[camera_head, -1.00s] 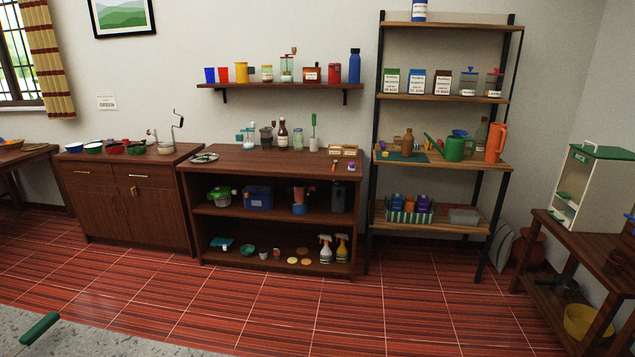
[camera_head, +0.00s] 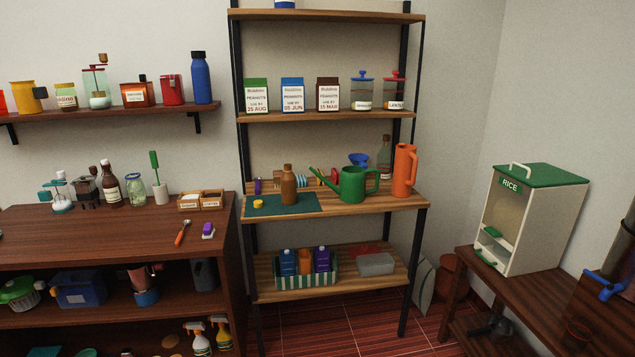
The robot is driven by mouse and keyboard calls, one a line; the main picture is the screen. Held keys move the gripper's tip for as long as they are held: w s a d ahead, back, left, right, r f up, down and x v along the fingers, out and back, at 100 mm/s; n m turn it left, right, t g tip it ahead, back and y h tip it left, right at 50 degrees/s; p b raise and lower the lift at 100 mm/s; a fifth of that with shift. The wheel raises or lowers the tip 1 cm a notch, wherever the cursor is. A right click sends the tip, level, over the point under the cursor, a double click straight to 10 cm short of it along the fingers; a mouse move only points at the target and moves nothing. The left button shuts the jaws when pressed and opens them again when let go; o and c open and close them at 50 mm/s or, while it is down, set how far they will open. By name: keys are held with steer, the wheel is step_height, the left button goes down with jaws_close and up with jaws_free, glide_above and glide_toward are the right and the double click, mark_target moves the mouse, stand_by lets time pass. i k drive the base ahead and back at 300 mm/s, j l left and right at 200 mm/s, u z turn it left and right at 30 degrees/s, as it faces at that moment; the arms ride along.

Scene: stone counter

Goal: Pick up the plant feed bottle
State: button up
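No label that I can read names the plant feed bottle, so I cannot tell for sure which thing it is. A brown bottle (camera_head: 289,187) stands upright on a dark green mat (camera_head: 268,208) on the middle board of the rack, left of a green watering can (camera_head: 353,187). A small yellow item (camera_head: 258,204) lies on the mat to its left. Blue, orange and purple containers (camera_head: 304,262) stand in a green-striped crate (camera_head: 307,282) on the board below. My gripper is not in view.
Several cartons and jars fill the board (camera_head: 300,117) above. A brown cabinet (camera_head: 110,232) stands left, a table with a rice dispenser (camera_head: 532,215) right. Red floor shows between.

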mark_target(288, 181)
steer(key=i+l+u, duration=0.1)
steer(key=i, duration=0.45)
steer(key=i+l+u, duration=0.15)
steer(key=i, duration=0.4)
steer(key=i+j+u, duration=0.1)
steer(key=i, duration=0.25)
steer(key=i+j+u, duration=0.1)
steer(key=i, duration=0.25)
steer(key=i+j, duration=0.15)
steer(key=j, duration=0.2)
steer(key=i+j+z, duration=0.1)
steer(key=j, duration=0.3)
steer(key=i+j, duration=0.35)
steer(key=j, duration=0.25)
steer(key=i+j, duration=0.1)
steer(key=j, duration=0.2)
steer(key=i+j, duration=0.1)
steer(key=j, duration=0.25)
steer(key=i+l, duration=0.15)
